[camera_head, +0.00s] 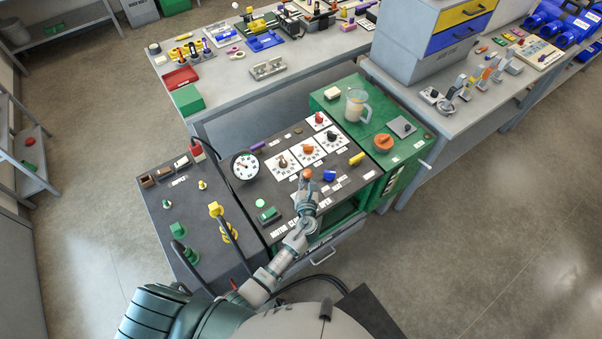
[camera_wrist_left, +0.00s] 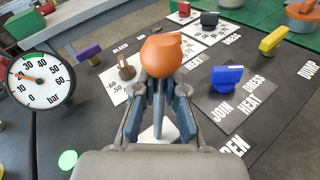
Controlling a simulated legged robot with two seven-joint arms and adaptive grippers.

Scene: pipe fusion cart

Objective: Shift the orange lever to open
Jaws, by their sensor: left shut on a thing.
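The orange lever has a round orange knob (camera_head: 307,174) on a grey stem and stands up from the dark control panel (camera_head: 285,182). In the left wrist view the orange lever's knob (camera_wrist_left: 161,55) sits just beyond my fingertips. My left gripper (camera_head: 307,190) is over the panel's front part. In the left wrist view my left gripper (camera_wrist_left: 159,112) is shut on the grey stem below the knob. The stem's foot is mostly hidden by the fingers, with a white plate partly visible there. A white label ending in "PEN" lies right of the gripper. My right gripper is not in view.
Close around the lever are a blue knob (camera_wrist_left: 226,78), a yellow lever (camera_wrist_left: 272,41), a brown dial knob (camera_wrist_left: 126,67), a pressure gauge (camera_wrist_left: 39,80) and a lit green button (camera_wrist_left: 68,160). A jug (camera_head: 356,106) stands on the green cabinet behind right.

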